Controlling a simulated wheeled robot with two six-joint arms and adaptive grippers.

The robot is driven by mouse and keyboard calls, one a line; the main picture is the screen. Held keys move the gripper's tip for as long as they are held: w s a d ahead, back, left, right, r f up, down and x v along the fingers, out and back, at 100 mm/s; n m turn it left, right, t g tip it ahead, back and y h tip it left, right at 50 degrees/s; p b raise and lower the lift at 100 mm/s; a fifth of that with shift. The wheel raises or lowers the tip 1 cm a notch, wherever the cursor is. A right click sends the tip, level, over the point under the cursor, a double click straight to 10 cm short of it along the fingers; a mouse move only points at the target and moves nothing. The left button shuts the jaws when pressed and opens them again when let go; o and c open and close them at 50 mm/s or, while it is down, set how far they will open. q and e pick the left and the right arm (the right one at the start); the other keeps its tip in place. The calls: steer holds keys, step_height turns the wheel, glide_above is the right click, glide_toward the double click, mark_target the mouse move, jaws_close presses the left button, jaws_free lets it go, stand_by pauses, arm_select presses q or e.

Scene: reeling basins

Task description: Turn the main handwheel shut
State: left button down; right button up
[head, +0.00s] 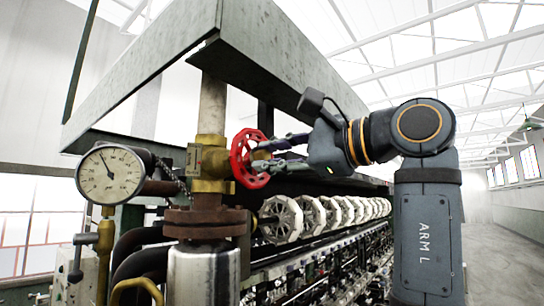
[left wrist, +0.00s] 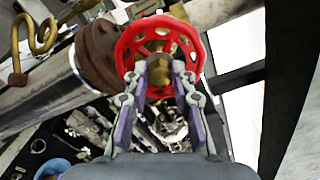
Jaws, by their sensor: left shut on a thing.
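The red main handwheel (head: 249,158) sits on the right side of a brass valve (head: 208,163) on a vertical pipe. Its rim has round holes. My left gripper (head: 256,155) reaches in from the right with its fingertips at the wheel, shut on it. In the left wrist view the handwheel (left wrist: 160,52) fills the upper middle, and the fingers of my left gripper (left wrist: 160,68) meet it near its hub. A brass part shows in the wheel's centre between the fingertips. The exact contact is partly hidden by the fingers. My right gripper is not in view.
A round pressure gauge (head: 110,175) stands left of the valve. A rusty flange (head: 205,222) lies below it. A green metal frame (head: 255,50) hangs above the wheel. A row of pale reels (head: 310,215) runs back along the machine. The right-hand floor (head: 510,240) is clear.

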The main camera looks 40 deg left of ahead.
arm_select(q)
steer(key=m, duration=0.6)
steer(key=c, duration=1.2)
jaws_free()
steer(key=shift+a, duration=0.15)
